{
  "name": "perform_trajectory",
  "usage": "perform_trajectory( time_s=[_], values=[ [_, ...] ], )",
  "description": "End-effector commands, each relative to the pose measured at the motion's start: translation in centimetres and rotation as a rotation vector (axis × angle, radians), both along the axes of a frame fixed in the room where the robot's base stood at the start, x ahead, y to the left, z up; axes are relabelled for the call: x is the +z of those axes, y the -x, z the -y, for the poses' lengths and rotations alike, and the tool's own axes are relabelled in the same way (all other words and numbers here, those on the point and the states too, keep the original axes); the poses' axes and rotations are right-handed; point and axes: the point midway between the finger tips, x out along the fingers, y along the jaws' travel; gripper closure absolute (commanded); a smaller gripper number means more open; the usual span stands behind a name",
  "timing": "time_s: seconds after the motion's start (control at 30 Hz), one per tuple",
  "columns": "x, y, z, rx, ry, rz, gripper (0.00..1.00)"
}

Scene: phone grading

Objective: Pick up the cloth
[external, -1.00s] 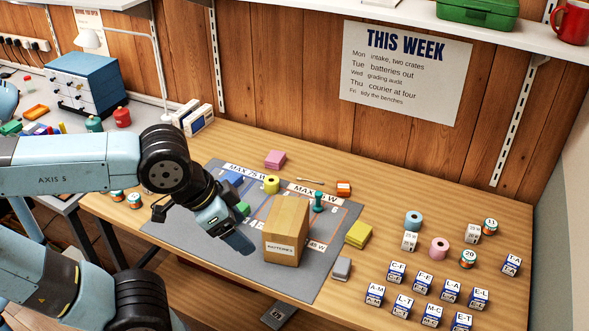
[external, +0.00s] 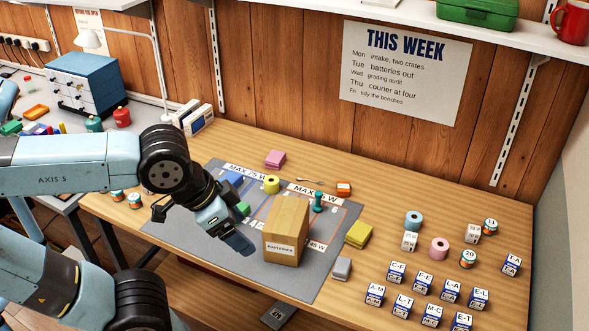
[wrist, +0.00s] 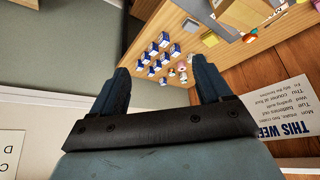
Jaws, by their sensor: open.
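Several soft-looking stacked or folded pieces lie on the bench, and I cannot tell for sure which is the cloth. A yellow one (external: 358,235) lies right of the cardboard box, a pink one (external: 275,159) behind the mat, and a small grey one (external: 342,267) by the mat's right edge. My gripper (external: 240,243) is above the grey mat, left of the box, apart from all of these. In the wrist view my gripper (wrist: 160,78) is open, with nothing between its fingers.
The cardboard box labelled BATTERIES (external: 286,230) stands upright on the grey mat (external: 190,232), close to my gripper. Blue-and-white labelled blocks (external: 434,315), tape rolls (external: 438,248) and small cans fill the right side. A teal-topped peg-like item (external: 318,201) stands behind the box.

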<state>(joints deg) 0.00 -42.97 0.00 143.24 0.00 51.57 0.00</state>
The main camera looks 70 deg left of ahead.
Motion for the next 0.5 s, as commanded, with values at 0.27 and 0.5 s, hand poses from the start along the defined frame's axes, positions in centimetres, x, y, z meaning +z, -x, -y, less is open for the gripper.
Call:
perform_trajectory(
  time_s=[0.27, 0.5],
  values=[
    [0.0, 0.0, 0.0, 0.000, 0.000, 0.000, 0.08],
    [-0.1, -1.1, -0.9, 0.028, -0.003, -0.020, 0.08]
  ],
)
